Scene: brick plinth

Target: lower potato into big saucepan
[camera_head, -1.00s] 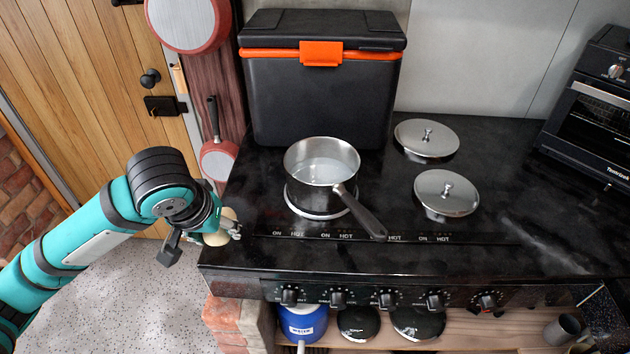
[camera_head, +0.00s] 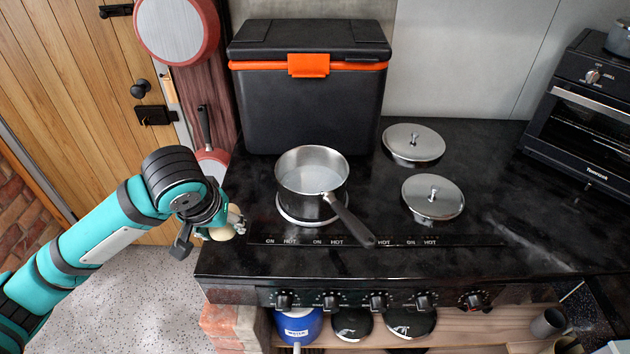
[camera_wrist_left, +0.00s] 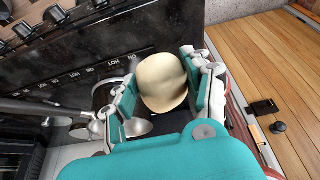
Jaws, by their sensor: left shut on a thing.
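The potato (camera_wrist_left: 163,80) is pale and rounded. My left gripper (camera_wrist_left: 162,85) is shut on it, with a finger on each side in the left wrist view. In the head view the left gripper (camera_head: 238,220) and the potato (camera_head: 222,231) are at the left edge of the stove, left of the saucepan and nearer the front. The big saucepan (camera_head: 325,197) is steel, holds clear liquid and stands upright on the left burner. Its dark handle points toward the front right. The potato is apart from the pan. My right gripper is not in view.
A black cooler (camera_head: 305,105) with an orange latch stands behind the saucepan. Two round steel lids (camera_head: 433,197) sit to its right. A black oven (camera_head: 585,115) is at the far right. Knobs (camera_head: 378,300) line the stove's front, and red pans hang on the left.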

